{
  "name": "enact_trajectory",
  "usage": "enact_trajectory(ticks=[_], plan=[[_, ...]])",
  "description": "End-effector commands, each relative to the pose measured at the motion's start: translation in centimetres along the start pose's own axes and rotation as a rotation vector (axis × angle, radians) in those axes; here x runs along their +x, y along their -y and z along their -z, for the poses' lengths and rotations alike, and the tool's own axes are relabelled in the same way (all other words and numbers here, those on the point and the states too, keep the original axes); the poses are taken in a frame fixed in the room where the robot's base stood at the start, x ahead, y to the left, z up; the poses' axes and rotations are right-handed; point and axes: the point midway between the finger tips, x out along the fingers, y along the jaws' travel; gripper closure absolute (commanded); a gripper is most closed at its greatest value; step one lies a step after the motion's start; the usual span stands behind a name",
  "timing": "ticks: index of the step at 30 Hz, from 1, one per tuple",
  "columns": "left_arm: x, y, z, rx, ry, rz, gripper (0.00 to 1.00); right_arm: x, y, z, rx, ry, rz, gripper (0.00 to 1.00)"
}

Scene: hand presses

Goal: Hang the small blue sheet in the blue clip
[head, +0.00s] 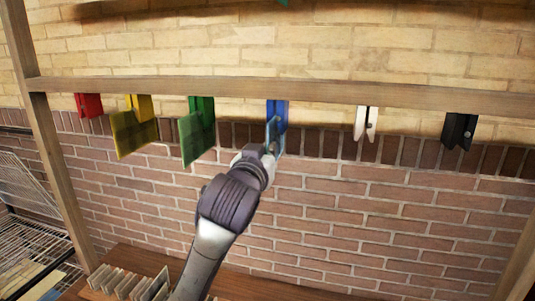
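The blue clip (277,112) hangs from the wooden rail, near the middle of the head view. A small blue sheet (280,142) shows as a thin light-blue strip just below the clip, mostly hidden behind my gripper. My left gripper (272,147) is raised to the sheet, right under the blue clip. Its fingers are small and partly hidden, so I cannot tell whether they are shut on the sheet. The sheet's top edge meets or overlaps the clip's lower end; I cannot tell whether it is between the jaws. My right gripper is not in view.
A yellow sheet (134,136) hangs at the yellow clip (138,104), and a green sheet (197,140) at the green clip (201,107). Red (89,105), white (366,123) and black (459,131) clips hang empty. A rack (130,284) stands below; a wire shelf (40,240) is at left.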

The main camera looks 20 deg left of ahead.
Motion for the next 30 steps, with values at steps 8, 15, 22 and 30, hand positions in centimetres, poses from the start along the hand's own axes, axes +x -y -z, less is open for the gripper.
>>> enact_trajectory(ticks=[8,15,22,30], plan=[[-0.02,-0.01,0.09,0.0,-0.003,0.0,1.0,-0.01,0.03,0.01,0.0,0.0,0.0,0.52],[-0.02,-0.01,0.08,0.0,-0.002,0.0,0.72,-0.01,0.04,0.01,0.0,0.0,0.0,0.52],[-0.01,-0.01,0.04,0.0,-0.001,0.0,0.65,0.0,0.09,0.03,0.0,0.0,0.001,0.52],[-0.01,-0.01,0.01,0.0,-0.001,0.0,0.52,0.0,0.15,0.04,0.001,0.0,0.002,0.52]])
